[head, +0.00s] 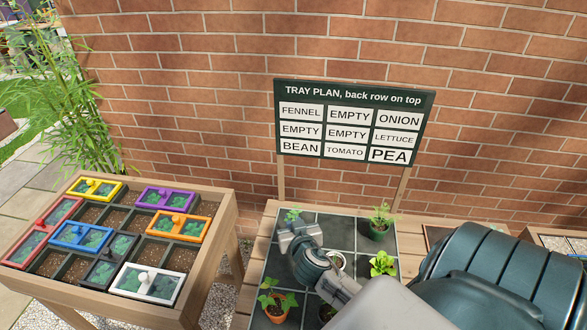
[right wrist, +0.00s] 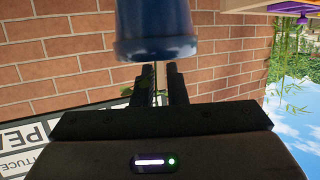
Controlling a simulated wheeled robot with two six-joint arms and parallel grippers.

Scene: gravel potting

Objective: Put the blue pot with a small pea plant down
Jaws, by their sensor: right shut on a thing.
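The blue pot (right wrist: 156,30) shows in the right wrist view at the top centre, with its rim toward my fingers. My right gripper (right wrist: 157,75) is shut on it. In the head view my right arm reaches over the tray, and the blue pot and fingertips are hidden. The dark gridded tray (head: 338,226) holds several potted plants: a green pot (head: 379,230) at the back right, a lettuce (head: 383,263) at middle right, and a terracotta pot (head: 277,312) at the front left. The front right cell is covered by my arm.
The tray plan sign (head: 352,122) stands behind the tray, before a brick wall (head: 200,100); it lists PEA at the front right. A wooden planter table (head: 205,265) with coloured lidded frames stands at left.

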